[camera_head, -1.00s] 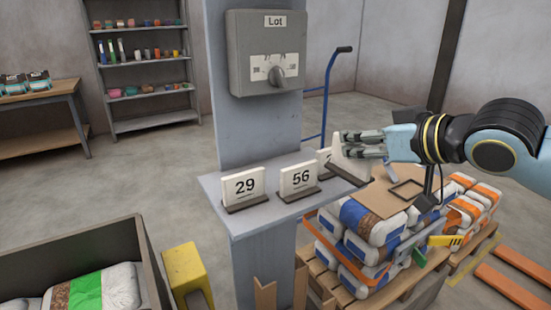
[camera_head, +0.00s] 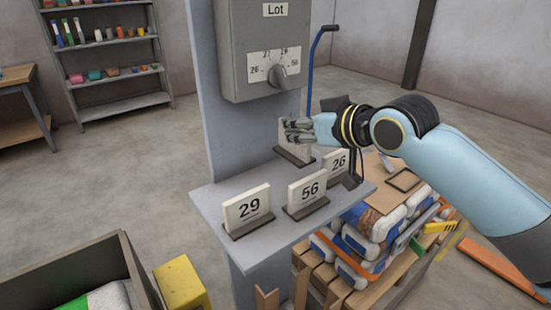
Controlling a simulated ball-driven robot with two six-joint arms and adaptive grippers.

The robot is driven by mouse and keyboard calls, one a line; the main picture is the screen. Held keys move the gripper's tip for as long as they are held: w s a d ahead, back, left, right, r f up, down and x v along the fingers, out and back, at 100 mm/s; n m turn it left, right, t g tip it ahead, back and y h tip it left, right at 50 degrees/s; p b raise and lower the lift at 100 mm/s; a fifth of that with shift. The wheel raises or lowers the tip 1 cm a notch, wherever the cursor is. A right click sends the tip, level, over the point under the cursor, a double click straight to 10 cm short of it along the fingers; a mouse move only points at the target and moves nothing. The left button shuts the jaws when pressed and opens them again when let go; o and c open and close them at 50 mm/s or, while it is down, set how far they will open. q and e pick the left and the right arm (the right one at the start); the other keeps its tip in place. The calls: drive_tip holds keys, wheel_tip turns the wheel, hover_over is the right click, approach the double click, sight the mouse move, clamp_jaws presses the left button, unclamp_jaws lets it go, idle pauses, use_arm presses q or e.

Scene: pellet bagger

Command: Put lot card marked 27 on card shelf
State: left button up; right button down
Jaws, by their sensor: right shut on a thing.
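My right gripper (camera_head: 294,131) is shut on a pale card with a dark foot (camera_head: 293,156), held beside the grey post at the back of the card shelf (camera_head: 207,196). The fingers cover part of this card, and its number cannot be read. I cannot tell whether its foot touches the shelf. Three cards stand upright on the shelf: card 29 (camera_head: 247,208) at the left, card 56 (camera_head: 308,190) in the middle and card 26 (camera_head: 338,163) at the right. My left gripper is out of view.
A grey Lot box (camera_head: 237,50) with a dial is on the post above the shelf. A pallet of bags (camera_head: 350,240) stands right of the shelf. A bin (camera_head: 70,265) and a yellow block (camera_head: 182,285) are at the lower left.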

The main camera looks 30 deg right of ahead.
drive_tip(key=a+f, duration=0.1)
drive_tip(key=w+a+f, duration=0.1)
drive_tip(key=f, duration=0.1)
drive_tip(key=w+a+f, duration=0.1)
drive_tip(key=f, duration=0.1)
drive_tip(key=shift+w+a+f, duration=0.2)
drive_tip(key=shift+w+f, duration=0.05)
drive_tip(key=shift+f, duration=0.4)
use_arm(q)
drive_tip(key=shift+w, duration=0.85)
use_arm(e)
drive_tip(key=shift+f, duration=0.15)
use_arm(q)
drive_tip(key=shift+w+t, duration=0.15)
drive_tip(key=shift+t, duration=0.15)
use_arm(e)
drive_tip(key=c, duration=1.4)
unclamp_jaws()
drive_tip(key=shift+o, duration=0.2)
